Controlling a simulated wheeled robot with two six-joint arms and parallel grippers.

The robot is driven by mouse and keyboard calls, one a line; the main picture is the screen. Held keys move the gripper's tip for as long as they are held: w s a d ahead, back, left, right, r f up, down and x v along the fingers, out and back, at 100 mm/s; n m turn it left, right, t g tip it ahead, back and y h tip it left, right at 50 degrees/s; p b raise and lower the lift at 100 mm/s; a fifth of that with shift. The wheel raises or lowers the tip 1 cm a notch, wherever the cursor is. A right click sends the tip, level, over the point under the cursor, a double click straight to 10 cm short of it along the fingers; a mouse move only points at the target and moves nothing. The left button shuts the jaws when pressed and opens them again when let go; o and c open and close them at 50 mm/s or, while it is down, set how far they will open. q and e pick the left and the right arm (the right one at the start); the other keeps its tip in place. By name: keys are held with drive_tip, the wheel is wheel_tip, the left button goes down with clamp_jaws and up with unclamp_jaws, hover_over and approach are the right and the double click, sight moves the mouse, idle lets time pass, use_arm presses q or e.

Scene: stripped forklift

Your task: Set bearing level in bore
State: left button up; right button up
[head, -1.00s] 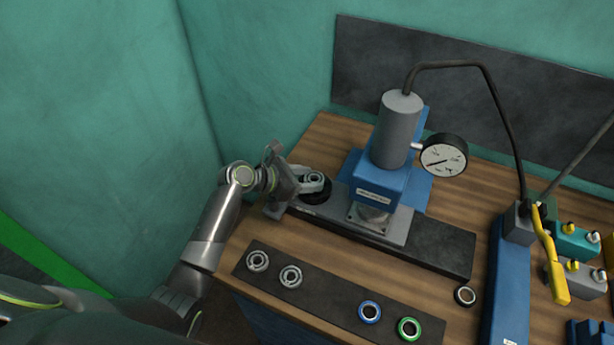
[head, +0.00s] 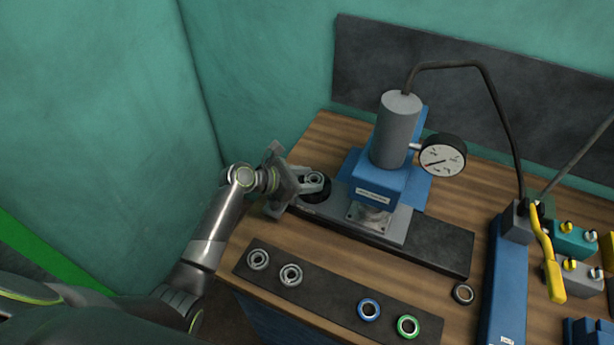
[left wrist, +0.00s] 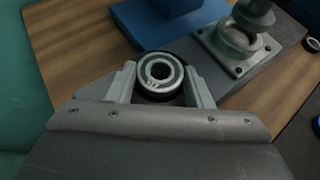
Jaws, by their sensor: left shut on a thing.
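A metal ball bearing (head: 315,179) with a dark seal ring is between the fingers of my left gripper (head: 306,183). The left wrist view shows the bearing (left wrist: 161,74) from above, with a finger on each side. My left gripper is shut on it. A dark round part (head: 319,195) lies under the bearing at the left end of the press's grey base plate (head: 400,232). I cannot tell whether the bearing touches it or is level. A square metal flange (head: 368,217) sits under the press ram; its opening shows in the left wrist view. My right gripper is out of view.
The blue press (head: 382,180) with its gauge (head: 442,159) stands right of the gripper. A dark strip (head: 328,300) in front carries two metal bearings, a blue ring (head: 369,310) and a green ring (head: 408,327). A blue pump (head: 505,280) stands to the right.

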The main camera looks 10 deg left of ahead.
sight(307, 182)
use_arm(q)
drive_tip(key=shift+f+p, duration=0.15)
drive_tip(key=shift+p, duration=0.2)
idle(0.7)
drive_tip(key=o, duration=1.7)
wheel_tip(307, 182, up, 6)
drive_tip(key=p, duration=0.6)
drive_tip(key=shift+f+p, duration=0.25)
drive_tip(key=shift+p, duration=0.15)
drive_tip(key=shift+r, duration=1.2)
